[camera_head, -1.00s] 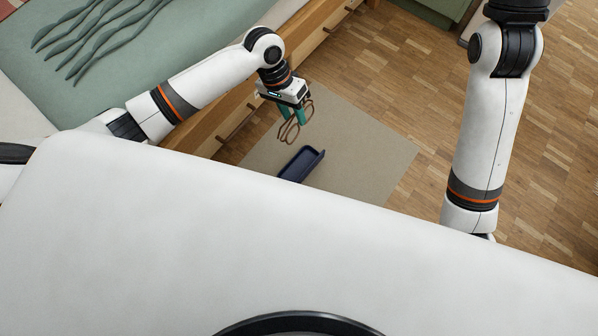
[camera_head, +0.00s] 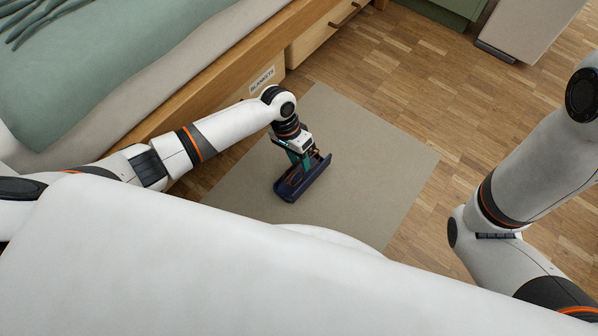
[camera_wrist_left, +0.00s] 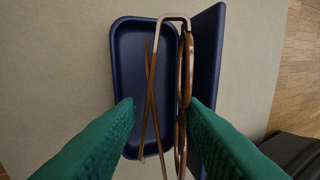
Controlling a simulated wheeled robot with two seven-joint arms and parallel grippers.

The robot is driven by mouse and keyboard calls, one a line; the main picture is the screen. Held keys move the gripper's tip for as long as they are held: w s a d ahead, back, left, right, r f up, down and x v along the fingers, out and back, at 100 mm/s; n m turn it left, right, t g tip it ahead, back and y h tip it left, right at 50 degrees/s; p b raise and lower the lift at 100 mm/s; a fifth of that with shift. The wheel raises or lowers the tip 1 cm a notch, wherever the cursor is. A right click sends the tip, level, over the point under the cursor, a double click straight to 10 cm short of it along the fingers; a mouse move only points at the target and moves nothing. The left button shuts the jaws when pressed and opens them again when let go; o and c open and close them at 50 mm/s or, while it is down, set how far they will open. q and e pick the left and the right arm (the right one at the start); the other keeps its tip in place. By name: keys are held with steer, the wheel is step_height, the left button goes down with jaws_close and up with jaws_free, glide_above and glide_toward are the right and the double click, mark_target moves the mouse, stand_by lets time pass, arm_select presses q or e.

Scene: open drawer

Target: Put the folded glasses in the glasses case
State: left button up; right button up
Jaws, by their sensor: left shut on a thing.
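The dark blue glasses case (camera_head: 302,190) lies open on the beige rug. In the left wrist view its tray (camera_wrist_left: 124,60) is at the left and its raised lid (camera_wrist_left: 210,50) at the right. My left gripper (camera_head: 298,160), with green fingers, is just above the case. It is shut on the brown folded glasses (camera_wrist_left: 187,75), which stand edge-on over the case near the lid side, with their temples over the tray. I cannot tell whether the glasses touch the case. My right gripper is out of view; only my right arm shows.
The beige rug (camera_head: 390,165) is clear around the case, on a wooden floor (camera_head: 415,70). A wooden bed frame with drawers, one labelled "BLANKETS" (camera_head: 262,82), runs along the upper left. A pale cabinet (camera_head: 525,30) stands at the upper right.

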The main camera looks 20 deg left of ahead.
mark_target(296, 160)
arm_select(q)
step_height(296, 160, down, 5)
steer(key=b, duration=0.3)
steer(key=shift+r, duration=0.3)
steer(key=shift+f, duration=0.15)
steer(key=o, duration=0.7)
steer(key=shift+c, duration=0.2)
